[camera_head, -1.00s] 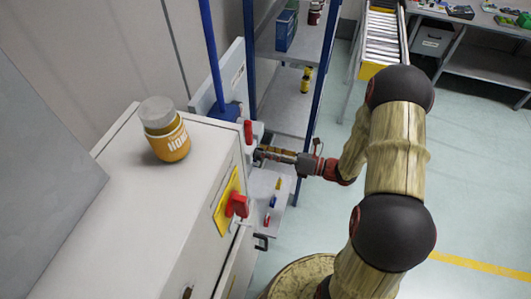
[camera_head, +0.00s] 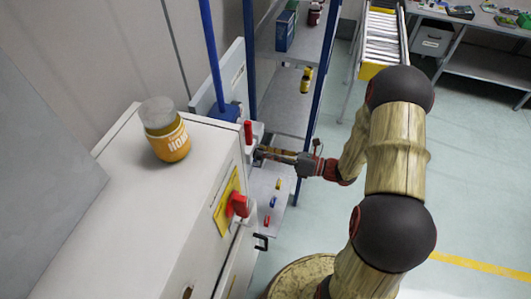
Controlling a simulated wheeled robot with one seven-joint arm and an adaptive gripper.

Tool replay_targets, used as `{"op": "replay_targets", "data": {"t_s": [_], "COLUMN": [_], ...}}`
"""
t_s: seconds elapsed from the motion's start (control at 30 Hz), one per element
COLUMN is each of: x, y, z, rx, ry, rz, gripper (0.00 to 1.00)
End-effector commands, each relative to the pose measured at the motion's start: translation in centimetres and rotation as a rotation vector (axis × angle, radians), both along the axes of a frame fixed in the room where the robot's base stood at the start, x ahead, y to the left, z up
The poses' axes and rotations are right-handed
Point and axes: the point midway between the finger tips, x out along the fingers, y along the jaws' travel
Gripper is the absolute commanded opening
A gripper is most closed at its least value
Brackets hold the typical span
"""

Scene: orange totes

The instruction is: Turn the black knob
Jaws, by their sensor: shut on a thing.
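My gripper (camera_head: 264,153) reaches in from the right to the front face of the pale cabinet (camera_head: 140,215). Its fingers are shut at a small dark part on that face, just below and right of an upright red handle (camera_head: 248,132). This part appears to be the black knob (camera_head: 257,155). The fingers cover most of it, and its angle is too small to read.
A jar with a yellow-orange label (camera_head: 165,130) stands on the cabinet top. A red switch on a yellow plate (camera_head: 237,205) is nearer on the front face. A shelf rack with blue posts (camera_head: 320,80) stands behind my gripper.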

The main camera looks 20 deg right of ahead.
Motion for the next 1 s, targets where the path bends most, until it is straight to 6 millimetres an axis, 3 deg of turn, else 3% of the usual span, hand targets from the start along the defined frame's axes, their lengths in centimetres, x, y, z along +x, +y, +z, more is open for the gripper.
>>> {"op": "replay_targets", "data": {"t_s": [0.37,0.4,0.7,1.0], "x": [-0.03,-0.03,-0.03,-0.05], "y": [0.02,0.02,0.02,-0.04], "z": [-0.05,-0.05,-0.01,0.0], "rx": [-0.034,-0.034,-0.033,-0.033], "ry": [-0.044,-0.044,-0.045,-0.045], "rz": [0.0,0.0,0.0,0.0], "gripper": [0.0,0.12,0.29,0.29]}}
